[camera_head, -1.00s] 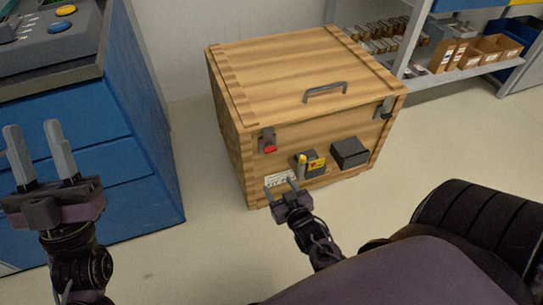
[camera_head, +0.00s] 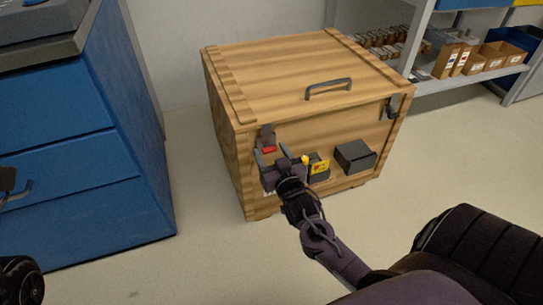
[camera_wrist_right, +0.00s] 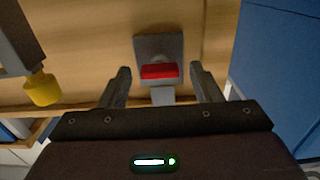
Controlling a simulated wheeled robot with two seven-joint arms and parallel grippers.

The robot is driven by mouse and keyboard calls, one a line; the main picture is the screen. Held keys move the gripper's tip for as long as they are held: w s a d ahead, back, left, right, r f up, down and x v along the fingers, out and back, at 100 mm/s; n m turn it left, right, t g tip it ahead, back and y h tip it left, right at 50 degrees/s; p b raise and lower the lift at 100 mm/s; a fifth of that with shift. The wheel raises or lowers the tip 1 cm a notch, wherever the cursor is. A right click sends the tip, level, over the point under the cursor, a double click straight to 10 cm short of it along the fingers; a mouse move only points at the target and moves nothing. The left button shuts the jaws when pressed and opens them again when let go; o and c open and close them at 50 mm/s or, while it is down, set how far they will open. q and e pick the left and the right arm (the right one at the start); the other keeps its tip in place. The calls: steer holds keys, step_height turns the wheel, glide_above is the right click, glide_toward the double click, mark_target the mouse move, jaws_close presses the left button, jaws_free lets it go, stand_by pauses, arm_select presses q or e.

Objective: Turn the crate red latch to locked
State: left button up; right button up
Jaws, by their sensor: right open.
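The wooden crate (camera_head: 300,85) stands on the floor with a closed lid. Its red latch (camera_head: 268,149) is a small red handle on a grey plate at the front's upper left. In the right wrist view the red latch (camera_wrist_right: 159,71) lies level across its plate, between and just beyond my fingertips. My right gripper (camera_head: 270,155) is open in front of it, with no visible hold on the latch; its fingers also show in the right wrist view (camera_wrist_right: 160,80). Of my left arm only parts show at the lower left edge; its jaw state is unclear.
A dark latch (camera_head: 391,108) sits at the crate's front right, and a handle (camera_head: 328,86) on the lid. A dark box (camera_head: 354,156) and a yellow-topped item (camera_wrist_right: 42,89) are on the crate's front. A blue cabinet (camera_head: 70,150) stands left, shelves (camera_head: 460,72) behind right.

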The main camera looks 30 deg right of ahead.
steer(key=shift+w, duration=0.1)
steer(key=c, duration=1)
